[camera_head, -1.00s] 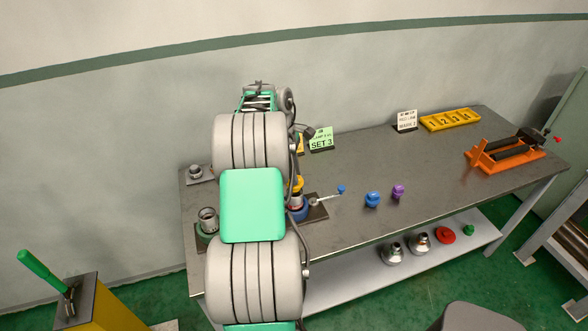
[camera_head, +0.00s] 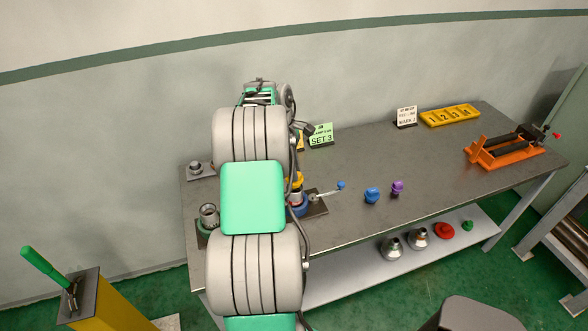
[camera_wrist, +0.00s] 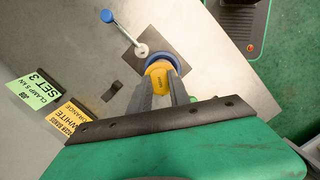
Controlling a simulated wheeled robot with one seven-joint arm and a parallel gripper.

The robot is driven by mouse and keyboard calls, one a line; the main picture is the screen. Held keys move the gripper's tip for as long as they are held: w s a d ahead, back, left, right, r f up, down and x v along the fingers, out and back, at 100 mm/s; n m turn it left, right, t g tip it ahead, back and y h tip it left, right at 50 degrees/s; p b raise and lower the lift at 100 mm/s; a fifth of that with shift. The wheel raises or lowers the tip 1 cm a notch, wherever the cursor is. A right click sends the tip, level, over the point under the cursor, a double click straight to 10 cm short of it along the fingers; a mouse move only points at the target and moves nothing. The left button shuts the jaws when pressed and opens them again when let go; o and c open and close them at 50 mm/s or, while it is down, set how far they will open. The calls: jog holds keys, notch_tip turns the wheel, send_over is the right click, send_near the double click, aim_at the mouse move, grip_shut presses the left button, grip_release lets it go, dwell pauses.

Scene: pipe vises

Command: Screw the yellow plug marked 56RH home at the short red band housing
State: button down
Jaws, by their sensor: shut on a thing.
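The yellow plug (camera_wrist: 158,67) is between the fingers of my gripper (camera_wrist: 161,77), which is shut on it. Its marking is too small to read. The plug sits over a blue round vise (camera_wrist: 166,55) with a handle. In the head view the yellow plug (camera_head: 295,180) shows just above a pale and reddish housing (camera_head: 296,197) standing in the blue vise (camera_head: 299,209). My arm hides the gripper and part of the vise there. I cannot tell how deep the plug sits or how long the red band is.
Another vise with a grey pipe (camera_head: 209,216) stands left of my arm. A blue plug (camera_head: 372,195) and a purple plug (camera_head: 397,187) stand on the bench (camera_head: 435,165). A green SET 3 sign (camera_head: 321,136) stands behind. An orange roller stand (camera_head: 490,155) is far right.

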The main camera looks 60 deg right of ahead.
jog(key=shift+w+b+x, duration=0.2)
jog(key=shift+b+x, duration=0.2)
jog(key=shift+x, duration=0.7)
jog(key=shift+r+p, duration=0.1)
jog(key=shift+p, duration=0.35)
jog(key=shift+f, duration=0.6)
dwell(0.4)
jog(key=c, duration=1.1)
grip_release()
jog(key=shift+c, duration=0.2)
